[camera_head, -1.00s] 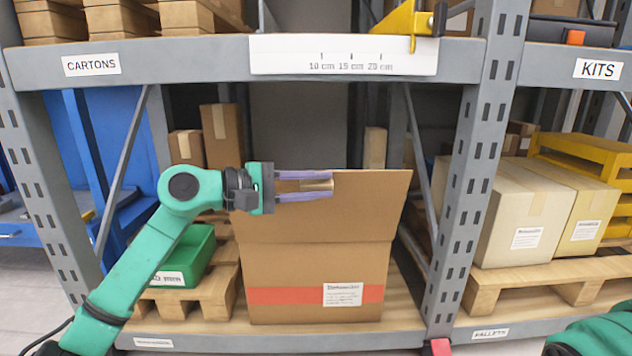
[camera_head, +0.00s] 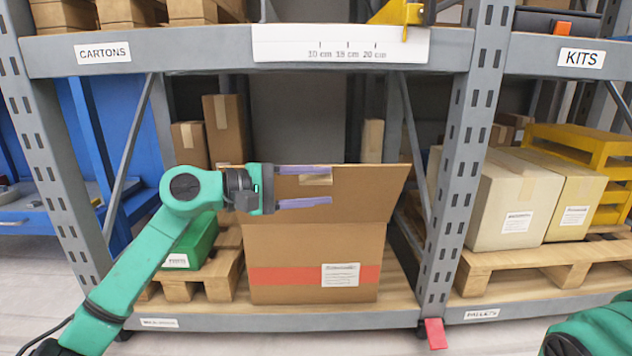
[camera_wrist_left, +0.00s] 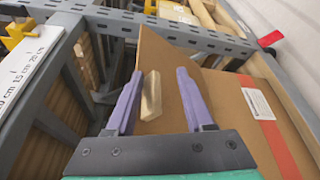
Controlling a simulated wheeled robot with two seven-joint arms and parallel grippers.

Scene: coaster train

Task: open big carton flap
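The big brown carton (camera_head: 315,240) with a red band and white label stands on the lower shelf bay. Its front flap (camera_head: 365,190) stands raised above the carton's front and also shows in the left wrist view (camera_wrist_left: 155,52). A small light tan tab (camera_head: 316,180) is on the flap; it shows in the wrist view (camera_wrist_left: 151,95). My left gripper (camera_head: 330,186) is open, with purple fingers above and below the tab in the head view. My right gripper is out of view; only part of that arm shows.
A grey shelf beam (camera_head: 200,52) with a white ruler plate (camera_head: 340,45) runs above the carton. A grey upright (camera_head: 461,170) stands to its right. A green bin (camera_head: 190,245) on a pallet is at left. Cream cartons (camera_head: 515,200) stand at right.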

